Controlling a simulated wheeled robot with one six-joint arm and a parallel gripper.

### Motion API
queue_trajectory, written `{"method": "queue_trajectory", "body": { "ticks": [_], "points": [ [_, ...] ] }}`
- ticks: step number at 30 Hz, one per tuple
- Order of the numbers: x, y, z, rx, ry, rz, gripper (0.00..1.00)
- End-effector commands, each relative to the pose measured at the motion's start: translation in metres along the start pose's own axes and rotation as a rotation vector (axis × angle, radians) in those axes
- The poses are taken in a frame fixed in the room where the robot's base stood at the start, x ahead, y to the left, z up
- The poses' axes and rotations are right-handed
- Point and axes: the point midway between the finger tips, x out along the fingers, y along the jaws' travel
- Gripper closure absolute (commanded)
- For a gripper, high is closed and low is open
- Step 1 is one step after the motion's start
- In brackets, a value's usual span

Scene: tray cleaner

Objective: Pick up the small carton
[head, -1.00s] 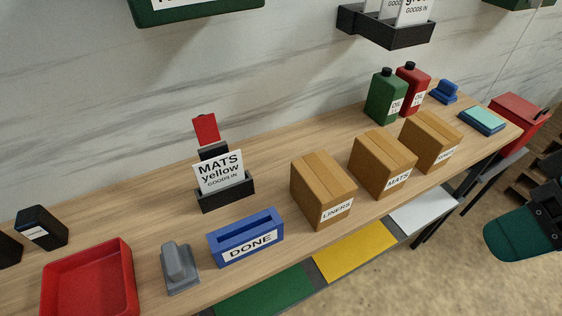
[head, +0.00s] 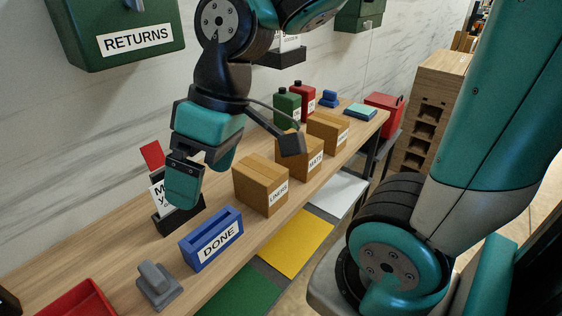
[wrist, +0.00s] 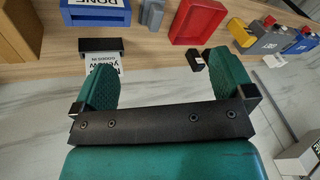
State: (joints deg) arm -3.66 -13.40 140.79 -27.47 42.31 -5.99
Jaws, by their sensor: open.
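Three brown cardboard cartons stand in a row on the wooden bench in the head view: the LINERS carton (head: 262,186) nearest, the MATS carton (head: 303,158) behind it, and a third carton (head: 328,131) farthest, its label hard to read. They look close in size; I cannot tell which is the small one. My gripper (head: 186,188) is open and empty, in front of the yellow mats sign and left of the LINERS carton. In the wrist view my gripper's (wrist: 162,85) fingers are wide apart with nothing between them. A brown carton side (wrist: 18,28) shows at the left edge there.
The blue DONE box (head: 212,240), grey block tool (head: 158,286) and red tray (head: 75,300) lie along the bench. The black sign holder (head: 180,220) is under my gripper. Green (head: 287,106) and red (head: 303,96) oil bottles stand behind the cartons. A green RETURNS box (head: 120,35) hangs on the wall.

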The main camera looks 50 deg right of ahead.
Motion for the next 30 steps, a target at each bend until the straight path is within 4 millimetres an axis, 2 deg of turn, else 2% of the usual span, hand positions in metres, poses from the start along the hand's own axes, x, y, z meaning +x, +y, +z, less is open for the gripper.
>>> {"method": "queue_trajectory", "body": {
  "ticks": [1, 2, 3, 5, 6, 9, 12, 13, 16, 18, 21, 23, 30],
  "points": [
    [0.002, 0.037, -0.009, 0.051, 0.031, 0.032, 0.0],
    [-0.001, 0.059, -0.013, 0.074, 0.048, 0.052, 0.0],
    [-0.006, 0.09, -0.017, 0.105, 0.072, 0.081, 0.0],
    [-0.015, 0.139, -0.016, 0.15, 0.104, 0.127, 0.0],
    [-0.022, 0.17, -0.011, 0.178, 0.122, 0.158, 0.0],
    [-0.042, 0.243, 0.014, 0.246, 0.155, 0.235, 0.0],
    [-0.06, 0.3, 0.049, 0.302, 0.175, 0.302, 0.0],
    [-0.066, 0.313, 0.059, 0.316, 0.179, 0.319, 0.0],
    [-0.079, 0.345, 0.089, 0.35, 0.185, 0.363, 0.0],
    [-0.085, 0.357, 0.103, 0.364, 0.187, 0.381, 0.0],
    [-0.084, 0.367, 0.113, 0.372, 0.187, 0.391, 0.0],
    [-0.078, 0.371, 0.113, 0.374, 0.187, 0.393, 0.0],
    [-0.03, 0.392, 0.106, 0.373, 0.184, 0.389, 0.0]
  ]
}}
